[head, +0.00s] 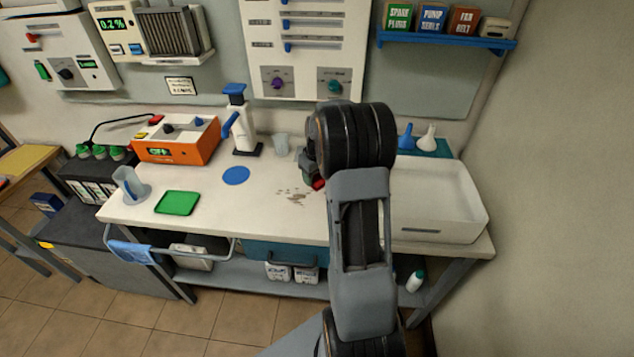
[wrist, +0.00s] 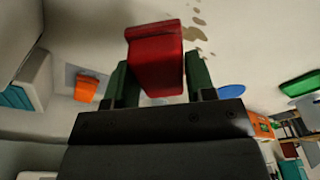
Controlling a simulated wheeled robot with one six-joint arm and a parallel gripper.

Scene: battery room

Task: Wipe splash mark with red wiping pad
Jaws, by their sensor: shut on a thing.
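The red wiping pad (wrist: 156,60) is between the green fingers of my gripper (wrist: 156,78) in the wrist view, and the gripper is shut on it. In the head view only a small bit of the red pad (head: 318,184) shows beside my arm, above the white bench top; my arm hides most of the gripper. The splash mark (head: 294,197) is a group of brownish spots on the bench, just left of and below the pad. In the wrist view the splash mark (wrist: 192,30) lies just right of the pad. I cannot tell whether the pad touches the bench.
A blue disc (head: 236,176) and a green mat (head: 177,203) lie left of the mark. A white basin (head: 432,224) is at right. Bench around the mark is clear.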

